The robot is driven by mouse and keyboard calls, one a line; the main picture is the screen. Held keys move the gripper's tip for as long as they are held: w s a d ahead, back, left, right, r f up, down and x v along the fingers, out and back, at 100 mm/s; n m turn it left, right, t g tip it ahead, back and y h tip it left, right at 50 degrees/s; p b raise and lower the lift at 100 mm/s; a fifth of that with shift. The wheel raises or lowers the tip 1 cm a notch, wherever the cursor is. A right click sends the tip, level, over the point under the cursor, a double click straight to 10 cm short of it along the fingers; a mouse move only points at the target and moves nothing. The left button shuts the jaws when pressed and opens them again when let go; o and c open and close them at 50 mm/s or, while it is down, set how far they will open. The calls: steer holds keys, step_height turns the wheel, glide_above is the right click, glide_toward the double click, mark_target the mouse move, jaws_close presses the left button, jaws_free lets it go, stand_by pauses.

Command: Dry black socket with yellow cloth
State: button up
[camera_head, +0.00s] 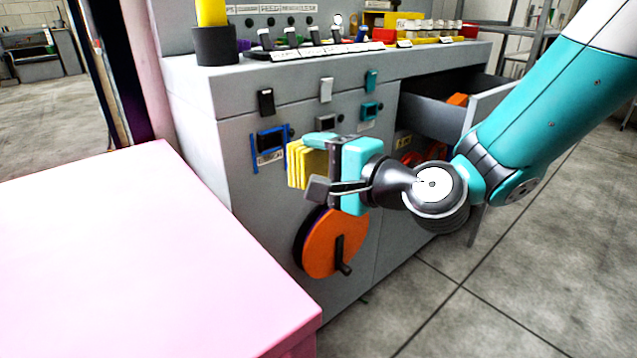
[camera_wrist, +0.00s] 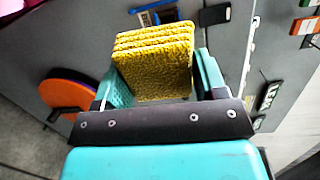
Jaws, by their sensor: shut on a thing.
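My gripper (camera_head: 318,163) is shut on a folded yellow cloth (camera_head: 297,166), held in front of the grey cabinet's front panel. The cloth also shows between the fingers in the wrist view (camera_wrist: 155,62), its layered edge pointing away from me. A dark socket (camera_head: 326,122) with a grey surround sits on the panel above the gripper. To its left is a blue-framed socket (camera_head: 270,141) with a dark middle, and to its right a teal socket (camera_head: 370,111). I cannot tell for sure which is the black socket. The cloth appears apart from the sockets.
An orange wheel with a dark handle (camera_head: 326,243) juts from the panel below the gripper. An open drawer (camera_head: 440,108) sticks out at right. A pale pink table (camera_head: 130,260) fills the lower left. Switches line the cabinet top. Floor at lower right is clear.

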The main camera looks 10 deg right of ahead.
steer(key=shift+w+a+r+p, duration=0.25)
steer(key=shift+w+a+p, duration=0.1)
steer(key=shift+w+p, duration=0.2)
steer(key=shift+w+d+p+x, duration=0.15)
steer(key=shift+p+x, duration=0.55)
steer(key=shift+x, duration=0.35)
steer(key=shift+w+d+p+x, duration=0.1)
steer(key=shift+p+x, duration=0.6)
steer(key=shift+x, duration=0.3)
steer(key=shift+w+d+p+x, duration=0.15)
steer(key=shift+p+x, duration=0.55)
steer(key=shift+x, duration=0.35)
steer(key=shift+w+a+r, duration=0.15)
steer(key=shift+w+a, duration=0.05)
steer(key=shift+d, duration=0.1)
stand_by(0.5)
steer(key=shift+s+a+f+b+v, duration=0.2)
steer(key=shift+b+v, duration=0.7)
steer(key=shift+v, duration=0.35)
steer(key=shift+s+a+f+b+v, duration=0.1)
steer(key=shift+s+a+b+v, duration=0.05)
steer(key=shift+b+v, duration=0.9)
steer(key=shift+s+a+f+b+v, duration=0.2)
steer(key=shift+b+v, duration=0.5)
steer(key=shift+v, duration=0.75)
steer(key=shift+s+d+r+b, duration=0.1)
steer(key=shift+s+d+b, duration=0.25)
steer(key=shift+s, duration=0.2)
steer(key=shift+w, duration=0.1)
